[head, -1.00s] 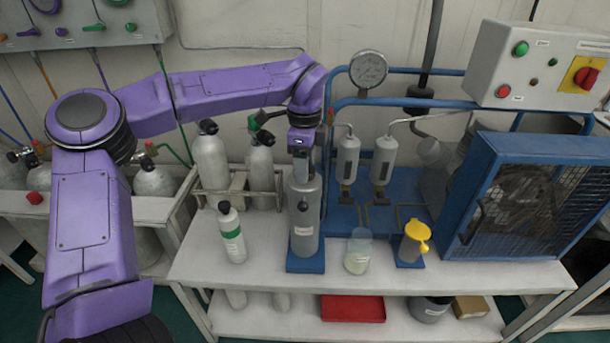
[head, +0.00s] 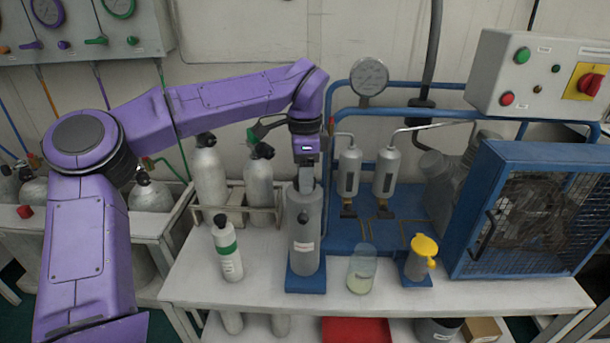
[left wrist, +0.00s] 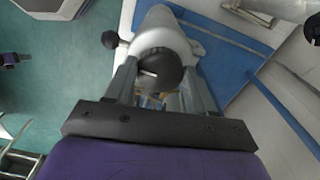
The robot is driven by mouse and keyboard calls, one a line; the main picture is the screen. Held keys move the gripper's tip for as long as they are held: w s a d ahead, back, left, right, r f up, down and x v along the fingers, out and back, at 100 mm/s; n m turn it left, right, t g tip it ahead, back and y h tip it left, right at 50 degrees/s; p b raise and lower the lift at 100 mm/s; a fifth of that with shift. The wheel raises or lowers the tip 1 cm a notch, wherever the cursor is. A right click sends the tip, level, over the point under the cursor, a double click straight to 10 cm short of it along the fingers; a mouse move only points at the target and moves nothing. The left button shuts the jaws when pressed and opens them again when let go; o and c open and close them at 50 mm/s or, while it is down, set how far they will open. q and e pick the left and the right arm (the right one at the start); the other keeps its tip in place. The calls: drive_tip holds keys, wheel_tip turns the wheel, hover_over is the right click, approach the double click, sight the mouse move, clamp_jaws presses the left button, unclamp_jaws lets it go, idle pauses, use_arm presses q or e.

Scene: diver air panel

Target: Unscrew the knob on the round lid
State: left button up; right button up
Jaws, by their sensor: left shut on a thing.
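A grey upright cylinder (head: 304,235) stands on a small blue base near the middle of the bench. My left gripper (head: 305,188) points down at its top, fingers over its upper rim. In the left wrist view, a dark round knob (left wrist: 160,70) with a pale mark sits between the two fingers of my left gripper (left wrist: 162,88), which is shut on it. The cylinder (left wrist: 170,25) shows beyond the knob. The lid is mostly hidden, and I cannot tell whether the knob still touches it. My right gripper is not in view.
A green-banded bottle (head: 227,250) stands left of the cylinder. A clear beaker (head: 362,268) and a grey cup with a yellow lid (head: 420,258) stand right. Gas cylinders (head: 210,170) are behind left, and a blue caged machine (head: 530,210) is at right.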

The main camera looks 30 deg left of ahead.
use_arm(q)
drive_tip(key=o, duration=1)
drive_tip(key=shift+o, duration=0.2)
drive_tip(key=shift+r, duration=0.15)
wheel_tip(320, 180, up, 10)
drive_tip(key=p, duration=0.2)
drive_tip(key=shift+r, duration=0.15)
